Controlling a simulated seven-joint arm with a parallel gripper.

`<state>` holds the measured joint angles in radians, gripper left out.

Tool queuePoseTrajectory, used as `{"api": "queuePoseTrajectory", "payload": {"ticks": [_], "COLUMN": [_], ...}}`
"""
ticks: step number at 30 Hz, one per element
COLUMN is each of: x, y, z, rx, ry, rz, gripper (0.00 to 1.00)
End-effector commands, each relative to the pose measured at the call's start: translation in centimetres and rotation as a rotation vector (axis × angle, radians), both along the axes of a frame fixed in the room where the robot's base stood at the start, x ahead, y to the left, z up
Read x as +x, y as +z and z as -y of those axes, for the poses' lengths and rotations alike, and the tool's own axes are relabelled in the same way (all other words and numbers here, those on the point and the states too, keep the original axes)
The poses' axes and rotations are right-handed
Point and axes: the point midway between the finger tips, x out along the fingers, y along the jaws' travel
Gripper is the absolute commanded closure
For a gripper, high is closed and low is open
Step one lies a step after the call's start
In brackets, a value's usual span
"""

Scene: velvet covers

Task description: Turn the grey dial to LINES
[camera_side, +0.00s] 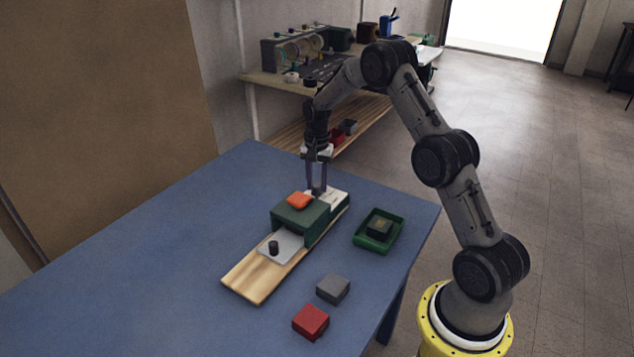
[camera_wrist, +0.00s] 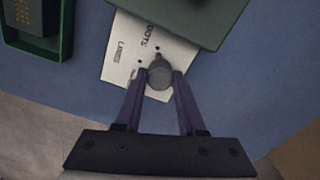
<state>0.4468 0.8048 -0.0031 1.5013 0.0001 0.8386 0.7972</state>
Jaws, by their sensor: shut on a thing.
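The grey dial (camera_wrist: 159,76) sits on a white plate (camera_wrist: 118,72) printed with DOTS and LINES, each word beside a small black dot. The dial's narrow nose seems to point up in the wrist view, toward the dot by DOTS. My gripper (camera_wrist: 159,76) has its two purple fingers on either side of the dial, shut on it. In the side view my gripper (camera_side: 316,191) points straight down at the white plate (camera_side: 338,199), at the far end of a wooden board (camera_side: 258,277). The fingers mostly hide the dial there.
A green cover (camera_side: 298,220) with an orange block (camera_side: 298,200) on top stands just in front of the plate. A grey slide (camera_side: 284,242) with a black knob (camera_side: 273,247) extends from it. A green tray (camera_side: 360,241), grey block (camera_side: 333,288) and red block (camera_side: 311,322) lie nearby.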

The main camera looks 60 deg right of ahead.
Motion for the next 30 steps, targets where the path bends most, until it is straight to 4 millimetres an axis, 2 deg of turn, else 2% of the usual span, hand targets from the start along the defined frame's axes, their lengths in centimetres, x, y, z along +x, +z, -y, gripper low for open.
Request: {"api": "queuePoseTrajectory", "payload": {"ticks": [8,13,30], "x": [0.02,0.02,0.01], "y": [0.09,0.09,0.15], "z": [0.03,0.03,0.04], "rx": [-0.001,-0.001,-0.001], "ry": [0.042,0.132,0.646], "rz": [0.001,0.001,0.000], "gripper": [1.00,1.00,1.00]}}
